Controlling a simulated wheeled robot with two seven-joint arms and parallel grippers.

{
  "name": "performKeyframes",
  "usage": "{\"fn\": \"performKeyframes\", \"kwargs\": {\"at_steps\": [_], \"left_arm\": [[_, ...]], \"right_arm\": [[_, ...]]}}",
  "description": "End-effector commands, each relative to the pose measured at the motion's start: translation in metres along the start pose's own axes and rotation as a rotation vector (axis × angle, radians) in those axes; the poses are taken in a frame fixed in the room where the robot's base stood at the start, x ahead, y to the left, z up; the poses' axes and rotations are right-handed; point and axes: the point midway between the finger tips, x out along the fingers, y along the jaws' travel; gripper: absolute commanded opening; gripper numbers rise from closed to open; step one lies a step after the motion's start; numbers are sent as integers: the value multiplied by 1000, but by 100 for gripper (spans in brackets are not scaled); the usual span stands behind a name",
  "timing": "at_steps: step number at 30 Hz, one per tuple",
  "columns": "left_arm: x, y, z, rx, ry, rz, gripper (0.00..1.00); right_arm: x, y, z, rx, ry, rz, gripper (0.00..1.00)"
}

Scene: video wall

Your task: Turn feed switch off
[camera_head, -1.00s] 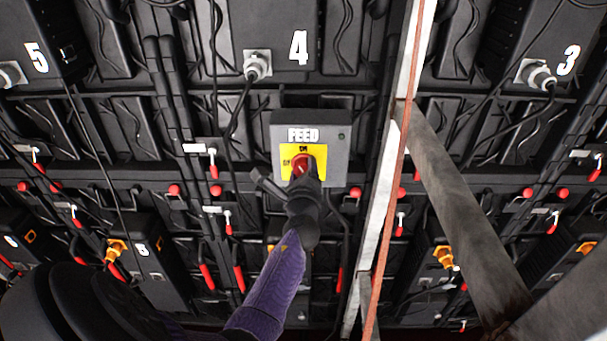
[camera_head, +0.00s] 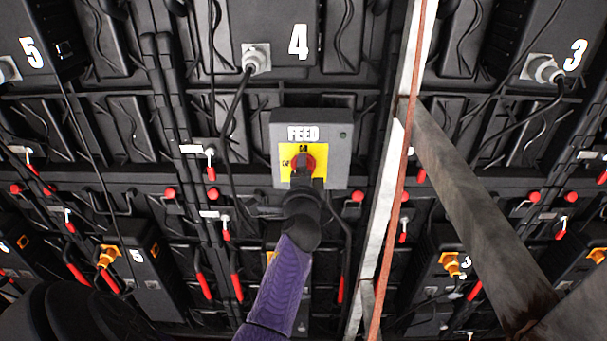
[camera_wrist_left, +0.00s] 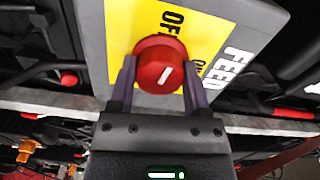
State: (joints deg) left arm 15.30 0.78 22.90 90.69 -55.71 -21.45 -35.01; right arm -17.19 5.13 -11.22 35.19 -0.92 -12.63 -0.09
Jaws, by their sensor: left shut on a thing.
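The feed switch is a grey box (camera_head: 338,172) marked FEED with a yellow plate (camera_head: 287,151) and a red round knob. In the head view OFF is left of the knob and ON is above it. My left gripper (camera_head: 303,180) comes up from below and partly covers the knob. In the left wrist view the red knob (camera_wrist_left: 162,62) sits between the two fingers of my left gripper (camera_wrist_left: 160,88), which is shut on it. The knob's white mark slants to the upper right there, with OFF above and ON to the right. My right gripper is not in view.
A pale upright post (camera_head: 400,150) with a reddish edge and a slanted grey beam (camera_head: 465,190) stand right of the switch. Black numbered panels, hanging cables and several red-handled levers fill the wall around it.

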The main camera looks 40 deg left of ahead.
Motion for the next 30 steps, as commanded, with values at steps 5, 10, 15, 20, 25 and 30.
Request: {"fn": "performKeyframes", "kwargs": {"at_steps": [5, 10, 15, 20, 25, 30], "left_arm": [[0, 2, 1, -86, -2, 3, 2], [0, 2, 0, -140, -1, 3, 2], [0, 2, 0, -163, -1, 4, 2], [0, 2, 0, -171, -2, 4, 2], [0, 2, 0, -171, -2, 5, 2], [0, 2, 0, -171, -2, 5, 76]], "right_arm": [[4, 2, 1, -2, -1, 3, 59], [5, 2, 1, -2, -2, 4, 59], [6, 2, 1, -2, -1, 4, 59], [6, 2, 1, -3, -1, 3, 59], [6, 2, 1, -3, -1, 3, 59], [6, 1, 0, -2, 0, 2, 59]]}}
